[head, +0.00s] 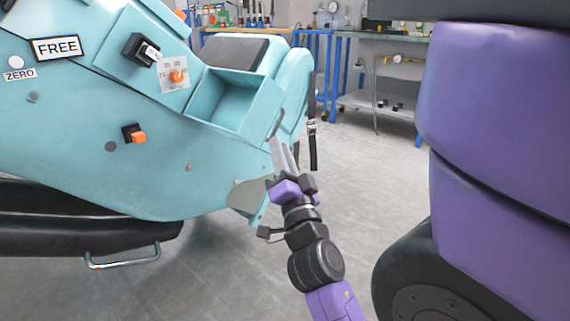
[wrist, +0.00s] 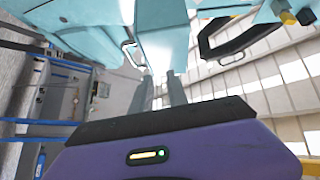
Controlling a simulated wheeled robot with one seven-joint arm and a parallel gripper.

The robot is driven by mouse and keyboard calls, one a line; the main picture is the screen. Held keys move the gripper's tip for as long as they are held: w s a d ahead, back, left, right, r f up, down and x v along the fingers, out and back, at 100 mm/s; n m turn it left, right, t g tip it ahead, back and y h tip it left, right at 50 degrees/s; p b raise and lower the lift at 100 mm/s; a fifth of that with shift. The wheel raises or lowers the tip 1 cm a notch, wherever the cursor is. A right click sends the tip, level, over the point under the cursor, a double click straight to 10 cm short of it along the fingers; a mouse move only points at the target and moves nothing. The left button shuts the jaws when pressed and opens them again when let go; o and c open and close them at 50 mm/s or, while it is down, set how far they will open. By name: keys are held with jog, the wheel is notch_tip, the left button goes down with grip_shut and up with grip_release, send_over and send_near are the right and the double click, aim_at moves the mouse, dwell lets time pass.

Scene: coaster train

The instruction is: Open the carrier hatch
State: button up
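The teal coaster carrier (head: 90,110) fills the left of the head view. An open-topped teal box (head: 258,105) is on its right end, below a dark pad (head: 235,53). I cannot tell for sure which panel is the hatch. A curved metal handle (head: 277,123) shows near the box's right side; a similar handle (wrist: 131,53) shows on a teal panel in the wrist view. My gripper (head: 281,150) is beside the box's lower right side. In the wrist view my gripper (wrist: 160,82) has its fingers apart, nothing visible between them, and the handle lies beyond the left fingertip.
A FREE sign (head: 57,48), an orange knob (head: 178,76) and a black switch (head: 140,50) are on the carrier. A strap (head: 312,130) hangs at its right end. A workbench (head: 390,100) stands behind. Grey floor (head: 350,190) is clear to the right of my gripper.

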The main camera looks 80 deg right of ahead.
jog(key=v, duration=0.3)
dwell(0.4)
dwell(0.4)
